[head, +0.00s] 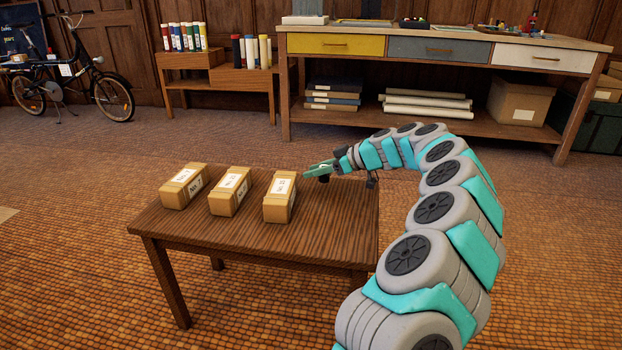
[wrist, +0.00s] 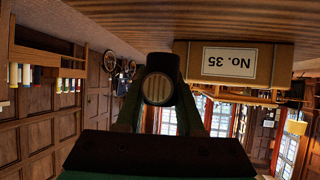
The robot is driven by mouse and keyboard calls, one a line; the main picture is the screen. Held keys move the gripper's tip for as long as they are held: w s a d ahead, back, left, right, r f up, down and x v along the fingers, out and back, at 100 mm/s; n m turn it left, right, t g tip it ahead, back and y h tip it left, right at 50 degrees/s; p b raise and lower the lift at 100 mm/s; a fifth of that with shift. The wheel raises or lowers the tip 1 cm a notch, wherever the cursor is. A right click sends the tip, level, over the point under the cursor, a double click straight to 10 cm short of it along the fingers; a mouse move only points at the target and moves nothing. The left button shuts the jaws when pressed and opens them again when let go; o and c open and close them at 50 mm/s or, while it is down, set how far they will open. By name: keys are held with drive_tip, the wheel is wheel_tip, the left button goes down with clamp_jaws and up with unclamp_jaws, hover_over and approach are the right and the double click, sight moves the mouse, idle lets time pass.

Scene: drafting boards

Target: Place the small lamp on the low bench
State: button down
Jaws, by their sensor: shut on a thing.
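The small lamp is a short dark piece with a round, pale ribbed lens (wrist: 158,87); in the head view only a small dark bit of it (head: 324,179) shows under my fingers. My gripper (head: 318,170) has green fingers and is shut on the lamp. It holds it over the back right part of the low bench (head: 325,225), just right of the rightmost box. Whether the lamp touches the bench top I cannot tell. The wrist view is upside down, with the bench top along its upper edge.
Three tan labelled boxes stand in a row on the bench: left (head: 184,186), middle (head: 230,191) and right (head: 280,197). The right one reads "No. 35" in the wrist view (wrist: 229,62). The bench's right front is bare. A long worktable (head: 440,47) stands behind.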

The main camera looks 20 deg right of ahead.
sight(311, 186)
drive_tip(key=shift+w+a+f, duration=0.1)
drive_tip(key=shift+w+f, duration=0.05)
drive_tip(key=shift+w, duration=1.15)
drive_tip(key=shift+f, duration=1.75)
drive_tip(key=shift+f+b, duration=0.15)
drive_tip(key=shift+b, duration=0.35)
drive_tip(key=c, duration=0.8)
unclamp_jaws()
drive_tip(key=shift+r+p, duration=0.25)
drive_tip(key=shift+p, duration=0.05)
drive_tip(key=v, duration=1.2)
drive_tip(key=shift+f+p, duration=0.1)
drive_tip(key=shift+p, duration=0.2)
drive_tip(key=shift+a, duration=0.1)
